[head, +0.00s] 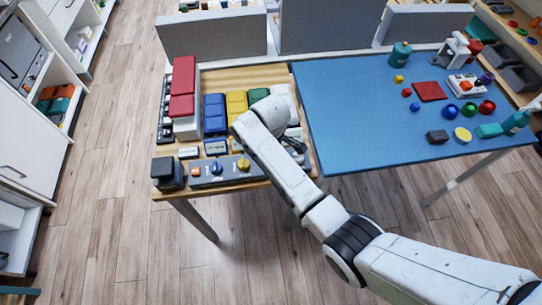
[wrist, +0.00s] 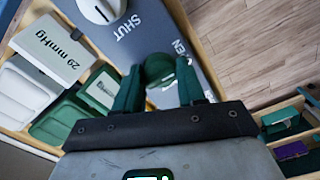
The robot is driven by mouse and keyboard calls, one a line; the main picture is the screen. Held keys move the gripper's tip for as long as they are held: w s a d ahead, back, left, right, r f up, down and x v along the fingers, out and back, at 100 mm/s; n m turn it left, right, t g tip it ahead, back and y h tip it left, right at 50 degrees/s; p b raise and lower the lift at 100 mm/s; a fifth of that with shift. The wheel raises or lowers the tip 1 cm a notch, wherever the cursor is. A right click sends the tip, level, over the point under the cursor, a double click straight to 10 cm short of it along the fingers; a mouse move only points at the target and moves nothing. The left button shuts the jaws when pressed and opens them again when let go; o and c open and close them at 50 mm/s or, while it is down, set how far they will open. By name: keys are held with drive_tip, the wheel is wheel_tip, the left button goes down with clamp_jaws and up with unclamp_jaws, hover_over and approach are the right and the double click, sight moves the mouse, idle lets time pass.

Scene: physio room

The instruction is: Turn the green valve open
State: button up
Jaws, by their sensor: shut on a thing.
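The green valve (wrist: 160,68) has a round dark-green knob and sits on a grey panel (wrist: 205,68) in the wrist view. The panel is printed with SHUT and part of another word, ending in EN. My gripper (wrist: 158,84) is at the valve, with its dark-green fingers on both sides of the knob, shut on it. The fingers and knob are similar in colour, so the contact edges are hard to see. In the head view my arm covers the green valve. The grey panel (head: 205,181) shows there at the front of the wooden table.
A blue knob (head: 216,168) and a yellow knob (head: 243,164) stand on the same panel. A white knob (wrist: 101,8) and a 29 mmHg sign (wrist: 57,48) are close by in the wrist view. The blue table (head: 350,110) at right holds several small objects. The floor in front is clear.

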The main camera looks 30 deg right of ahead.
drive_tip(key=shift+w+r, duration=0.1)
idle(0.3)
drive_tip(key=o, duration=1.1)
drive_tip(key=shift+c, duration=0.2)
wheel_tip(320, 180, up, 11)
drive_tip(key=b, duration=0.1)
drive_tip(key=shift+f, duration=0.2)
drive_tip(key=s+d+f+m+b, duration=0.1)
drive_tip(key=s+d+f+m, duration=0.1)
drive_tip(key=s, duration=0.8)
drive_tip(key=s+d+f+m+b, duration=0.2)
drive_tip(key=s+f+m, duration=0.3)
drive_tip(key=s, duration=0.5)
drive_tip(key=s+d+f+m+t+b, duration=0.1)
drive_tip(key=s+d+f+m, duration=0.2)
drive_tip(key=s, duration=0.7)
drive_tip(key=shift+s+d+f, duration=0.15)
drive_tip(key=shift+s+d, duration=0.05)
drive_tip(key=shift+d, duration=0.15)
